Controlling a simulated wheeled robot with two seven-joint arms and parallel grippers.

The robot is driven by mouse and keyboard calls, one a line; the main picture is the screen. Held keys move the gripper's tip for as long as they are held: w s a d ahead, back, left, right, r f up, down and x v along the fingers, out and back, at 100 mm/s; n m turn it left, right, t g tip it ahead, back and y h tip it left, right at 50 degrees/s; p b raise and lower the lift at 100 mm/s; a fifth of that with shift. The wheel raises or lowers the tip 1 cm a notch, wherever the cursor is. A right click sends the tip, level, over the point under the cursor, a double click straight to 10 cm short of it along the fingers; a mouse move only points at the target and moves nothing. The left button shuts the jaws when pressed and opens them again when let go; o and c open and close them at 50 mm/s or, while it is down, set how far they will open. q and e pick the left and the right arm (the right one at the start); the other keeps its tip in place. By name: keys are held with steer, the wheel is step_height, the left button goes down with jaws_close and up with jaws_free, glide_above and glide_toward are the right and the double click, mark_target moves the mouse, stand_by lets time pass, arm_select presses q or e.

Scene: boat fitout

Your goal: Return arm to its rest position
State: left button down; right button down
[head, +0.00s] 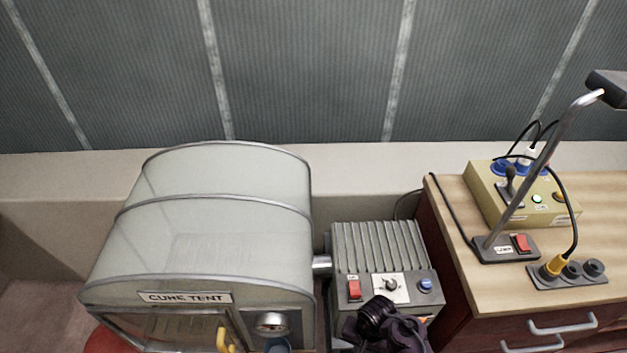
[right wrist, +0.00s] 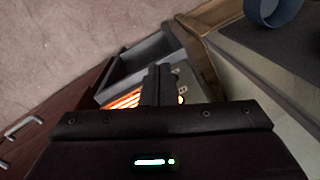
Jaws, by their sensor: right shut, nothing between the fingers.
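My right gripper (right wrist: 160,72) is shut and empty in the right wrist view, its dark fingers together. Glowing orange bars (right wrist: 122,98) show just behind the fingers; I cannot tell how far off they are. In the head view a dark part of my right arm (head: 385,326) is at the bottom, in front of the ribbed grey heater unit (head: 378,245), and covers part of its lower front. Its red switch (head: 354,289), dial and blue button (head: 425,285) stay visible. My left gripper is not in view.
The pale cure tent (head: 215,240), with a gauge (head: 272,323) and yellow handle (head: 224,340), stands left of the heater. A wooden cabinet (head: 455,215) at right bears a lamp (head: 540,165), a yellow control box (head: 520,205) and a socket strip (head: 570,274). Floor shows at left.

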steer(key=s+d+f+n+b, duration=0.1)
steer(key=s+d+f+b, duration=0.15)
steer(key=s+f, duration=0.6)
steer(key=s+d+f+n+b, duration=0.1)
steer(key=s+f+n+b, duration=0.2)
steer(key=f, duration=1)
steer(key=s+d+f+n+b, duration=0.1)
steer(key=s+d+f+b, duration=0.2)
steer(key=s+f, duration=0.4)
steer(key=s+d+f+n+t+h+b, duration=0.1)
steer(key=s+d+f+b, duration=0.2)
steer(key=s, duration=0.6)
step_height(320, 180, down, 4)
steer(key=shift+d+r+n, duration=0.1)
steer(key=shift+d+n, duration=0.3)
steer(key=shift+d, duration=0.65)
steer(key=shift+s, duration=0.1)
